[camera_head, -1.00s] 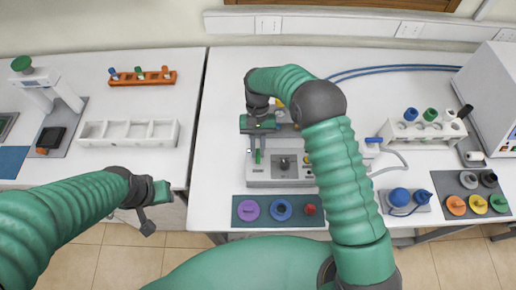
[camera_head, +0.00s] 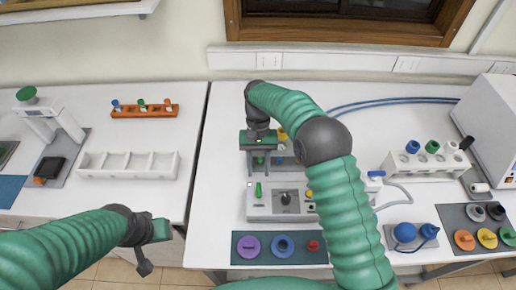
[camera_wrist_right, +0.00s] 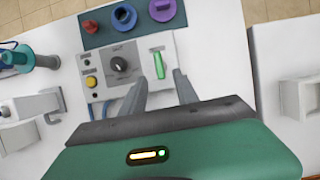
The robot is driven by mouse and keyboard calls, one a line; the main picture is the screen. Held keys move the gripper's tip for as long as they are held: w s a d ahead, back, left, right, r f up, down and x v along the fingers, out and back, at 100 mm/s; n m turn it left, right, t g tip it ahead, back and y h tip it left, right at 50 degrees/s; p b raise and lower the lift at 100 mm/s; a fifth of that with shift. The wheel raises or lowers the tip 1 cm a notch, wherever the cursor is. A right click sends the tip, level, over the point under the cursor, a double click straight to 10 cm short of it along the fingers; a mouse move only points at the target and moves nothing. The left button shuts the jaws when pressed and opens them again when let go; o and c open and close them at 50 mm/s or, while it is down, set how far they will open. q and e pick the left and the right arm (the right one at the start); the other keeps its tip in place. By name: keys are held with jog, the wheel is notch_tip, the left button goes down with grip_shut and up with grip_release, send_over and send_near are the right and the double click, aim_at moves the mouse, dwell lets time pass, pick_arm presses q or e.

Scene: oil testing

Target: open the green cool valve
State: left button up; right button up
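The green cool valve (camera_head: 259,189) is a small upright green handle on the front left of the grey test machine (camera_head: 262,212). In the right wrist view the green handle (camera_wrist_right: 158,62) lies just beyond my fingertips, roughly in line with the gap between them. My right gripper (camera_head: 258,158) is over the back left part of the machine, behind the handle. In the wrist view its fingers (camera_wrist_right: 158,82) are apart, with nothing between them. My left gripper (camera_head: 150,245) hangs at the table's front left, away from the machine; its finger opening is unclear.
A dark knob (camera_wrist_right: 120,64) is beside the green handle. A mat (camera_head: 301,233) with purple, blue and red parts lies before the machine. A white tray (camera_head: 88,172) is at left, a tube rack (camera_head: 402,164) at right. White table is clear left of the machine.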

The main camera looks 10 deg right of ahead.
jog(key=v, duration=1)
jog(key=shift+r, duration=0.35)
jog(key=shift+w, duration=0.15)
jog(key=s+d+f+n+t+b, duration=0.1)
jog(key=s+d+f+t+b, duration=0.2)
jog(key=s+f, duration=0.3)
jog(key=s+d+f+n+t+b, duration=0.1)
jog(key=s+d+f+t+b, duration=0.2)
jog(key=s+f, duration=0.4)
jog(key=s+d+t, duration=0.1)
jog(key=s+d, duration=0.1)
jog(key=s, duration=0.6)
jog(key=shift+s+d+f+h, duration=0.35)
jog(key=shift+s+d+h, duration=0.05)
